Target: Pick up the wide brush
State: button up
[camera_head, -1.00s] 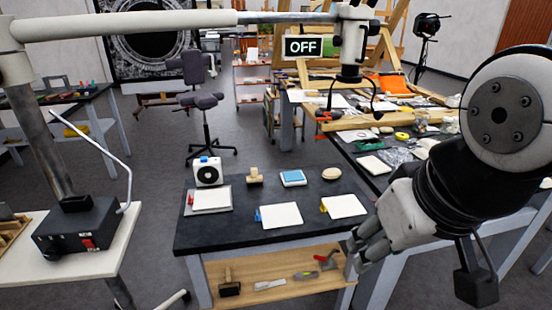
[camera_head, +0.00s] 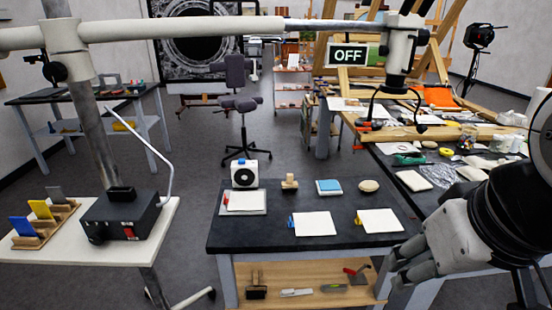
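A dark, broad-headed tool with a short brown handle (camera_head: 256,286) lies at the left of the wooden lower shelf under the black table. It looks like the wide brush, but it is small in view. A small wooden piece with an upright handle (camera_head: 289,183) stands on the tabletop; I cannot tell whether it is a brush. My gripper (camera_head: 402,268) is at the right, in front of the table's right end and apart from both. Its grey fingers point left and look empty; their opening is not clear.
The black table (camera_head: 230,236) holds white cards, a blue-topped block (camera_head: 329,187), a round pad (camera_head: 369,186) and a white device (camera_head: 244,174). Its shelf (camera_head: 310,272) also holds several hand tools. A white side table (camera_head: 50,255) stands left, a cluttered workbench right. Floor shows between the tables.

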aim_at(289, 185)
jog(key=i+j, duration=0.15)
jog(key=i, duration=0.3)
jog(key=i+j, duration=0.2)
jog(key=i, duration=0.25)
jog(key=i+j, duration=0.15)
jog(key=i, duration=0.3)
